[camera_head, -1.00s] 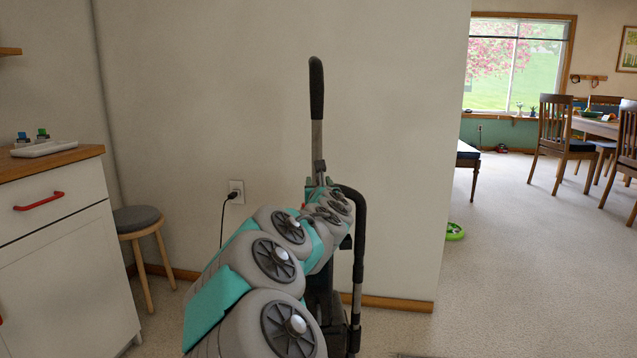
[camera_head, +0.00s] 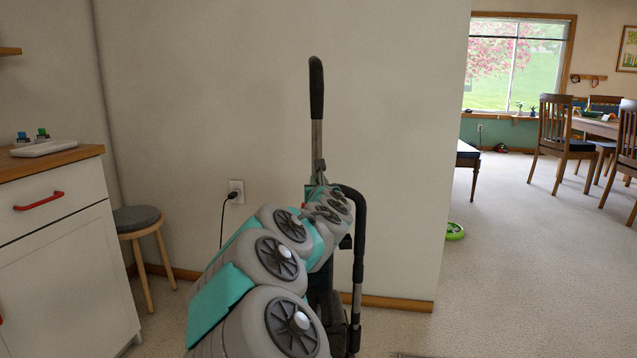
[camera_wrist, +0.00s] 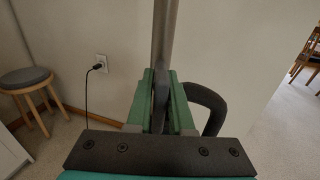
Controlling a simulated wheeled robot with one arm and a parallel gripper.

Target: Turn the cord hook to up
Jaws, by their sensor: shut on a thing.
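An upright vacuum cleaner stands close to the wall, with a metal pole and a black handle grip (camera_head: 316,88) at the top. The dark grey cord hook (camera_wrist: 160,92) is on the front of the pole; its upper part shows just above my gripper in the head view (camera_head: 319,167). My gripper (camera_wrist: 161,78) has its green fingers shut on the hook, one on each side. In the head view my gripper (camera_head: 318,188) is at the pole, partly hidden by my arm. The hook's lower part is hidden between the fingers.
A black hose (camera_head: 358,250) curves down just right of my gripper. A wall outlet (camera_head: 237,190) with a plugged black cord is to the left. A stool (camera_head: 138,218) and a white cabinet (camera_head: 65,265) stand farther left. Open carpet lies to the right.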

